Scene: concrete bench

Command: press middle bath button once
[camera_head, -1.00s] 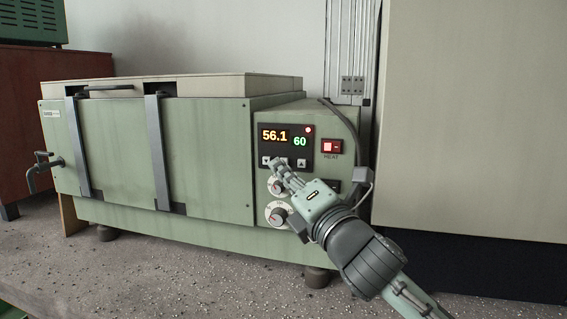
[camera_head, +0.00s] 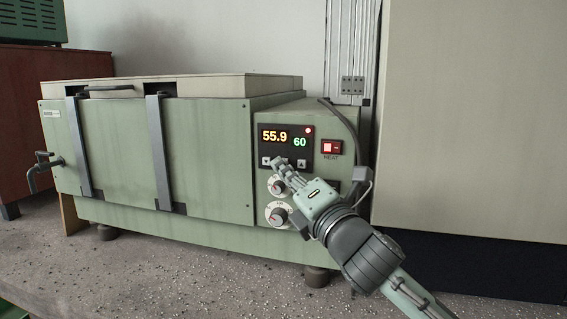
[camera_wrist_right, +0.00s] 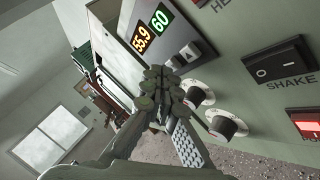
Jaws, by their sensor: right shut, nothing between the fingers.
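The green bath (camera_head: 210,165) stands on the bench, with a dark control panel (camera_head: 286,136) on its right end. The panel reads 55.9 in orange and 60 in green. Below the readouts is a row of small buttons; the left button (camera_head: 266,161) and the right button (camera_head: 302,163) show, while the middle one is largely hidden behind my fingertips. My right gripper (camera_head: 277,161) is shut and empty, its tips at the middle of that row. In the right wrist view its closed fingertips (camera_wrist_right: 160,84) cover part of the row; contact cannot be told. My left gripper is not in view.
Two white dials (camera_head: 277,214) sit below the panel, close under my right gripper. A lit red HEAT switch (camera_head: 331,147) is to the right, and a black SHAKE switch (camera_wrist_right: 280,64) shows in the wrist view. A large beige cabinet (camera_head: 475,120) stands at the right.

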